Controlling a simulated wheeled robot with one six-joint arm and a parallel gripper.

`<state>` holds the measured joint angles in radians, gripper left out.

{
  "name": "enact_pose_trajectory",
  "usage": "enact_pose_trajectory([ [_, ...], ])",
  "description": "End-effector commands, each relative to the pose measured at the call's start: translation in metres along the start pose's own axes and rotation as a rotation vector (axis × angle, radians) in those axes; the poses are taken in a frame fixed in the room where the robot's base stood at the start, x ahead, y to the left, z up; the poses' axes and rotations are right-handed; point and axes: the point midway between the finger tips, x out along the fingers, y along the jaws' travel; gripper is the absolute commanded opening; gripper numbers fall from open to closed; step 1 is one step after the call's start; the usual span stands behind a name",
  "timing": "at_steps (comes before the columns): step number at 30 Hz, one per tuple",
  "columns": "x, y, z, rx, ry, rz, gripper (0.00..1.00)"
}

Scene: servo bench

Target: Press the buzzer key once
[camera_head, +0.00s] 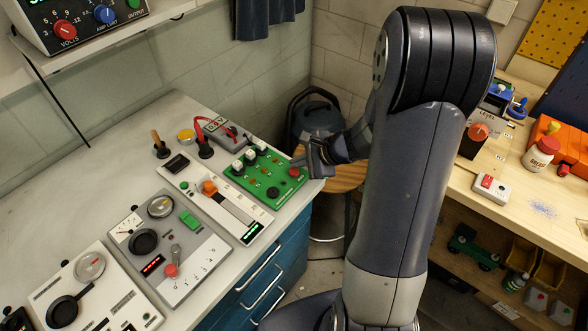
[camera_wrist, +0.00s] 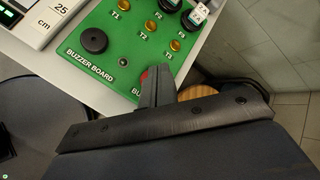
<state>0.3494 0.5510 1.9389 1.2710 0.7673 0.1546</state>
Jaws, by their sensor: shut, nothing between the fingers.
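The green buzzer board (camera_head: 262,187) lies on the white bench near its right edge. Its red key (camera_head: 294,171) is at the board's right corner. In the wrist view the board (camera_wrist: 120,18) carries the words "BUZZER BOARD", and a sliver of the red key (camera_wrist: 144,75) shows beside my fingers, which hide the rest of it. My gripper (camera_head: 302,161) is shut and empty, with its tips over or just beside the key. It also shows in the wrist view (camera_wrist: 158,70). I cannot tell whether the tips touch the key.
On the board are a round black buzzer (camera_wrist: 93,40) and several yellow buttons and dark knobs. A grey slider panel (camera_head: 215,195) lies to the left, with more instrument panels beyond. A wooden stool (camera_head: 345,178) stands past the bench edge. A wooden workbench (camera_head: 510,190) is at right.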

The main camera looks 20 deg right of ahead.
Motion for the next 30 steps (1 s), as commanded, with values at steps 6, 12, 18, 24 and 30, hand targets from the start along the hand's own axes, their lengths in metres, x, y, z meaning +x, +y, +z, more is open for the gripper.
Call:
enact_pose_trajectory([
  [6,-0.001,-0.001,0.001,0.000,0.000,0.000,0.00],
  [12,-0.014,-0.010,0.010,-0.001,0.000,0.000,0.00],
  [18,-0.028,-0.021,0.020,0.000,0.000,-0.001,0.00],
  [24,-0.036,-0.026,0.026,-0.001,0.000,0.000,0.00],
  [30,-0.035,-0.025,0.025,-0.001,0.000,0.000,0.00],
])
